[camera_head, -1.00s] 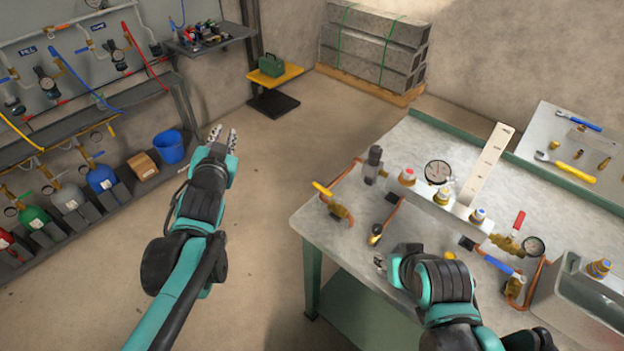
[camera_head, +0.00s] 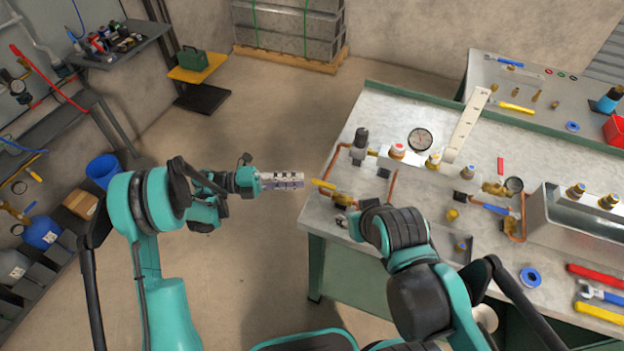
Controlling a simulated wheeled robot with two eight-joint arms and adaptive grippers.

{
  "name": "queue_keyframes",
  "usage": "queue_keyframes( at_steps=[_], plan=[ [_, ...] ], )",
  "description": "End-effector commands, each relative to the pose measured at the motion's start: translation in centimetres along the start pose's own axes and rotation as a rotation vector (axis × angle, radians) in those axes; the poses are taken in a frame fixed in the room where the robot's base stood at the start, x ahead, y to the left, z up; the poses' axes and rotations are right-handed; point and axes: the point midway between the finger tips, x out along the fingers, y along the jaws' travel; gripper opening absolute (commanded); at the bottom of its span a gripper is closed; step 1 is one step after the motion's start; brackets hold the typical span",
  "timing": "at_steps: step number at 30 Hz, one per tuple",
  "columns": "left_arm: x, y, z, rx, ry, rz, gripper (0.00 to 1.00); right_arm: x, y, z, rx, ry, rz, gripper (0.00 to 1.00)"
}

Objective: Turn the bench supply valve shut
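A valve with a yellow lever (camera_head: 323,184) and brass body (camera_head: 343,199) sits on copper pipe at the bench's left front; I cannot tell for sure if it is the bench supply valve. A red lever (camera_head: 500,165) and a blue lever (camera_head: 495,208) show further right. My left gripper (camera_head: 297,181) points right, its metal fingertips just left of the yellow lever with a small gap in the picture. Its fingers lie close together, and I cannot tell if they are shut. My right gripper (camera_head: 343,221) is below the brass body, mostly hidden by its own wrist.
The grey bench top (camera_head: 385,108) carries a pressure gauge (camera_head: 420,139), a manifold with several fittings and a metal tank (camera_head: 560,225). Tools and a blue tape roll (camera_head: 530,277) lie at the right. A blue bucket (camera_head: 102,170) and box stand at the left. The floor left of the bench is free.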

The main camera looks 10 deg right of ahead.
Motion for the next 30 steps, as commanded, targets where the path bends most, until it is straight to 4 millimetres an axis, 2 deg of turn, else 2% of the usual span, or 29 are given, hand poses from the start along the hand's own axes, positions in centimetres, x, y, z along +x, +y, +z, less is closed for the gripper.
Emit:
queue_keyframes(
  at_steps=[5, 12, 18, 28, 29, 30],
  plan=[
    [1.1, 1.1, -0.7, -0.003, 0.030, 0.016, 0.15, 0.2, 0.0, 0.2, 0.000, 0.000, 0.000, 0.40],
    [5.1, 1.1, -0.8, -0.003, 0.029, 0.014, 0.15, 1.1, 0.0, 0.8, 0.000, 0.000, 0.000, 0.40],
    [7.3, 1.0, -0.8, -0.002, 0.028, 0.014, 0.15, 1.4, 0.0, 1.1, 0.000, 0.000, 0.000, 0.40],
    [7.8, 0.9, -0.7, -0.002, 0.024, 0.013, 0.15, 1.4, 0.0, 1.1, 0.000, 0.000, 0.000, 0.40],
    [7.8, 0.9, -0.7, -0.002, 0.024, 0.013, 0.10, 1.4, 0.0, 1.1, 0.000, 0.000, 0.000, 0.40],
    [7.8, 0.9, -0.7, -0.002, 0.024, 0.013, 0.00, 1.4, 0.0, 1.1, 0.000, 0.000, 0.000, 0.40]
  ],
)
